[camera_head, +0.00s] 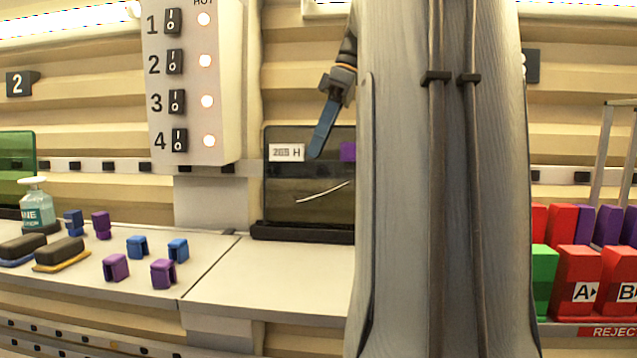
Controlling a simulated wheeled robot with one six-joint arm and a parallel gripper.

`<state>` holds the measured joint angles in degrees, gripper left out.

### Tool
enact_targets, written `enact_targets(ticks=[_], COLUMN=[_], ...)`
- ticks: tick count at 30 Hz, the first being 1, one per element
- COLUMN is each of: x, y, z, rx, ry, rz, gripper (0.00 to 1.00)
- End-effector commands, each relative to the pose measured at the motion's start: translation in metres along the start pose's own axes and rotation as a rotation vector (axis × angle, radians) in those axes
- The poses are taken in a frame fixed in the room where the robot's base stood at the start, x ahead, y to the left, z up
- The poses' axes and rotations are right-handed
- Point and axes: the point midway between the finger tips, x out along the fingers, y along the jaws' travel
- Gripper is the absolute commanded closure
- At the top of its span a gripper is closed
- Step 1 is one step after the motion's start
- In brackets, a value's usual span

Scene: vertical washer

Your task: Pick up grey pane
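The grey pane (290,200) is dark and see-through. It stands upright in a black base (300,233) on the pale counter, left of my column, which hides its right side. It bears a white label (286,152), a purple patch (348,152) at the upper right and a pale curved streak (322,192). My gripper (316,150) points down, with blue fingers overlapping the pane's upper part in the picture. I see it nearly edge-on, so its opening does not show. I cannot tell whether it touches the pane.
A green pane (15,168) and a soap bottle (38,205) stand at the left. Several blue and purple clips (163,273) and two brushes (60,253) lie on the left counter. A switch panel (190,85) is above. Red bins (577,275) stand right. Counter before the grey pane is clear.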

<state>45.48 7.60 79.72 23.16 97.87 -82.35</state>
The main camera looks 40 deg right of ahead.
Motion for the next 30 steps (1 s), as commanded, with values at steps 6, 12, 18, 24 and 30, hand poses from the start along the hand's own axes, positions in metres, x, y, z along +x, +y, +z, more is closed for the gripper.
enact_targets(ticks=[6, 12, 18, 24, 30], x=[0.0, 0.0, -0.0001, -0.0001, -0.0002], y=[0.0001, 0.0002, 0.0003, 0.0004, 0.0005], z=[0.0001, 0.0001, 0.0, -0.0001, -0.0002], rx=[0.0, 0.0, 0.0, 0.0, -0.001], ry=[0.0, 0.0, 0.0, 0.0, 0.0], rz=[0.0, 0.001, 0.001, 0.002, 0.002], gripper=[0.79, 1.0, 1.0, 1.0, 1.0])
